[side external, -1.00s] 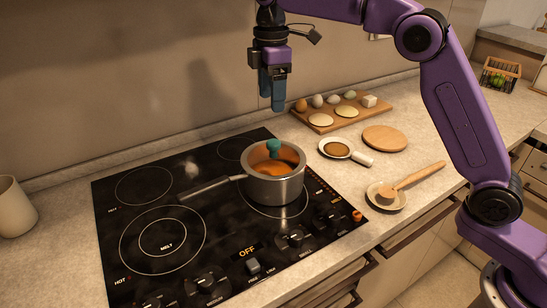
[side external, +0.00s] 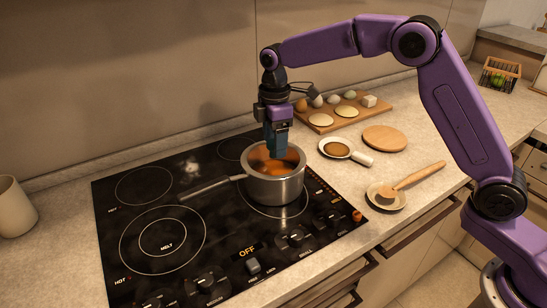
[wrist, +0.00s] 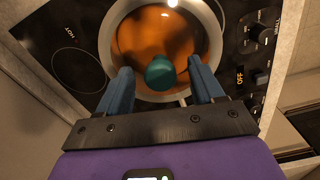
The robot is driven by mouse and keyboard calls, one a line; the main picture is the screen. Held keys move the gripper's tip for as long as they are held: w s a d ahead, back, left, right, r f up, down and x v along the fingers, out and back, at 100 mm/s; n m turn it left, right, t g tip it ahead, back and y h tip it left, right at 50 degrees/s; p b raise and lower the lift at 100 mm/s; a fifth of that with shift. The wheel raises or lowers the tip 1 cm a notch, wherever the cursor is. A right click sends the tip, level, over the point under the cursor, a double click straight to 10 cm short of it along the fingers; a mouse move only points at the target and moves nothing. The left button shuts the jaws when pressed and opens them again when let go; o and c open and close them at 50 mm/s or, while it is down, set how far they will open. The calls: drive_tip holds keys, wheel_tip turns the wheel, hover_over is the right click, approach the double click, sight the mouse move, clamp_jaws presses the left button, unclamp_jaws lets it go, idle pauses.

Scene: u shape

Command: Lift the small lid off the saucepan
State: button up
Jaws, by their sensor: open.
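A steel saucepan (side external: 275,186) with a long handle stands on the right rear part of the black cooktop. Inside its rim is an orange-brown lid (wrist: 140,36) with a round teal knob (wrist: 160,73). My gripper (side external: 275,152) points straight down over the pan, its blue fingertips at about rim height. In the wrist view my gripper (wrist: 161,80) is open, with one blue finger on each side of the knob. The fingers look apart from the knob. In the side view the fingers hide the knob.
The cooktop (side external: 120,190) has free burners on the left. Right of it are a small pan-like dish (side external: 338,149), a round wooden board (side external: 385,138), and a wooden spoon (side external: 415,177) on a saucer. A board (side external: 325,123) with eggs and other food lies behind. A beige cup (side external: 14,207) stands far left.

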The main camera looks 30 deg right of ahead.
drive_tip(key=shift+f, duration=0.5)
clamp_jaws()
drive_tip(key=shift+r, duration=0.15)
